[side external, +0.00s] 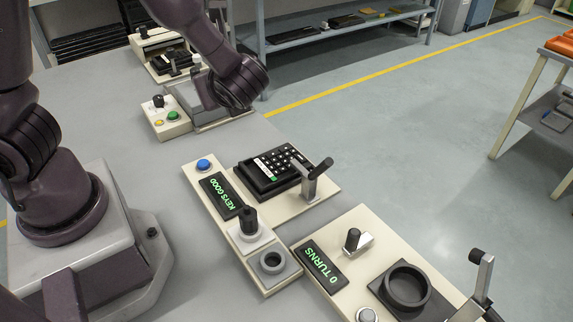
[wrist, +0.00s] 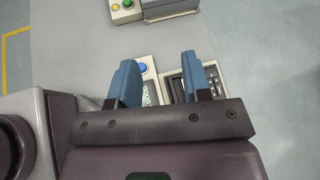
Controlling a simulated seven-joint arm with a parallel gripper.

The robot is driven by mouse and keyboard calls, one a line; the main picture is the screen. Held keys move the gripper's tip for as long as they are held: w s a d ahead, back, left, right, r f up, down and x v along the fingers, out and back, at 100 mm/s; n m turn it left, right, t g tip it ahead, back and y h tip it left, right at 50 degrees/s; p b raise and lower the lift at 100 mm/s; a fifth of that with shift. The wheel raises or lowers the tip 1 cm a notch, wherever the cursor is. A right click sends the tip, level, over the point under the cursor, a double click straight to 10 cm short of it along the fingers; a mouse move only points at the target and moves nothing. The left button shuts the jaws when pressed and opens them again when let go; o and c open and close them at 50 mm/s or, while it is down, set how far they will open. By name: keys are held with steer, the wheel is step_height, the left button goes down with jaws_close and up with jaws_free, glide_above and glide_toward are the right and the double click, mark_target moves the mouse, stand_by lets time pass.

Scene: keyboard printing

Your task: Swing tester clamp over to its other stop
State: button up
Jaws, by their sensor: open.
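The tester (side external: 318,200) is a cream base in the middle of the side external view. It carries a black keypad (side external: 268,170), a display (side external: 220,196) reading "KEYS GOOD" and a blue button (side external: 204,164). Its clamp (side external: 309,182) is a silver post with a dark handle, standing at the keypad's right edge. My gripper (wrist: 160,78) is open and empty in the wrist view. The keypad (wrist: 213,78) shows beside and partly behind its right finger; the clamp cannot be made out there.
A black knob (side external: 250,218) and a grey ring socket (side external: 272,262) stand in front of the display. A second station (side external: 345,212) reading "0 TURNS" has a round dark cup (side external: 405,287) and a lever (side external: 480,280). A button box (side external: 165,117) stands behind, near my wrist.

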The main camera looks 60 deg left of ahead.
steer(key=s+d+r+n+t+h, duration=0.2)
steer(key=s+r+n+h, duration=0.7)
steer(key=n, duration=0.9)
steer(key=h, duration=0.2)
steer(key=shift+s+d+r+h, duration=0.2)
steer(key=shift+s+d+h, duration=0.1)
steer(key=shift+s+d, duration=0.05)
steer(key=shift+s+d+r+n+t, duration=0.1)
steer(key=shift+d+r+n+t, duration=0.05)
steer(key=shift+r+n+t, duration=0.15)
steer(key=shift+c, duration=0.8)
steer(key=c, duration=0.3)
steer(key=f+g, duration=0.1)
steer(key=w+a+f+n, duration=0.1)
steer(key=w+a+f+n+g, duration=0.1)
steer(key=f, duration=0.1)
steer(key=shift+w+g+h, duration=0.1)
steer(key=shift+g+h, duration=0.2)
jaws_close()
steer(key=w+a+f+n+g+h, duration=0.1)
steer(key=w+f+n+h, duration=0.5)
steer(key=n, duration=0.6)
steer(key=w+a+f+n+g+h, duration=0.25)
steer(key=w+f+n, duration=0.45)
steer(key=n, duration=0.6)
steer(key=w+d+n+t+h, duration=0.2)
steer(key=w+n+t+h, duration=0.15)
steer(key=n, duration=0.75)
steer(key=shift+m+y, duration=0.3)
steer(key=x, duration=1.3)
